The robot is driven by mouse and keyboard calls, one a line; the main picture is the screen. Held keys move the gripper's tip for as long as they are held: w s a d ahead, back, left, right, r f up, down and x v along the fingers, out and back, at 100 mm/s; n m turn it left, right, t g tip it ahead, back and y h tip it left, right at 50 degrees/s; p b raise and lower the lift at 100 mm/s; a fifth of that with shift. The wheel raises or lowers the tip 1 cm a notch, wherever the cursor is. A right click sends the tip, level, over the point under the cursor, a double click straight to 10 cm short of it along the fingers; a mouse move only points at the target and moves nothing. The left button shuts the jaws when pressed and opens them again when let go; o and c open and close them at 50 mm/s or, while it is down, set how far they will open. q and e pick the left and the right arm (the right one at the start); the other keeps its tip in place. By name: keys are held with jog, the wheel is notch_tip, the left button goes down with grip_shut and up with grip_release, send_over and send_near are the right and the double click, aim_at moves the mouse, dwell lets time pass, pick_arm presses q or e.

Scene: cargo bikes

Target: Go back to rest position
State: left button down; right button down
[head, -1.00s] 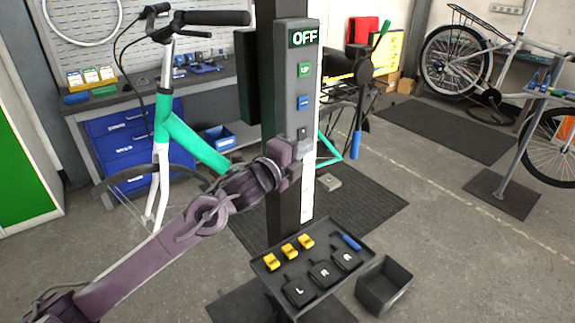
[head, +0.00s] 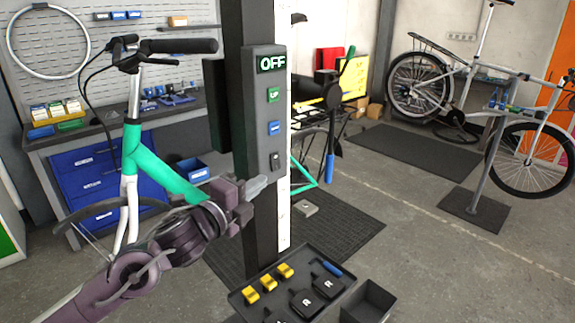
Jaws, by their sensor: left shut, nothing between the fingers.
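My left gripper (head: 262,184) is in front of the dark lift column, just below its switch panel. Its grey fingers are together, point to the right and hold nothing. I cannot tell whether they touch the column. The control panel (head: 265,110) shows a lit OFF display, a green UP button (head: 273,95), a blue button (head: 274,128) and a dark switch (head: 275,160) at the bottom. My right gripper is not in view.
A green and white bike frame (head: 160,170) stands close behind my left arm. Below the gripper, a black tray (head: 343,281) holds yellow pieces, black blocks and a blue-handled tool. A dark bin (head: 368,303) is beside it.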

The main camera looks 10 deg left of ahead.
pick_arm(q)
jog(key=s+d+f+n+g+y, duration=0.1)
jog(key=s+f+n+g+y, duration=0.2)
jog(key=f+n, duration=0.4)
jog(key=s+f+n+g+y, duration=0.2)
jog(key=s+f+n, duration=0.3)
jog(key=f, duration=0.4)
jog(key=s+f+n+g+y, duration=0.1)
jog(key=s+f+n+g, duration=0.4)
jog(key=s, duration=0.5)
jog(key=s+f+n+g, duration=0.4)
jog(key=s+f, duration=0.3)
jog(key=s, duration=0.2)
notch_tip(320, 180, down, 28)
jog(key=s+g, duration=0.1)
jog(key=s+a+f+g, duration=0.1)
jog(key=s+a+f, duration=0.2)
jog(key=s+f, duration=1.6)
jog(key=shift+s+a+f, duration=0.2)
jog(key=shift+s+f, duration=0.15)
jog(key=shift+s, duration=0.4)
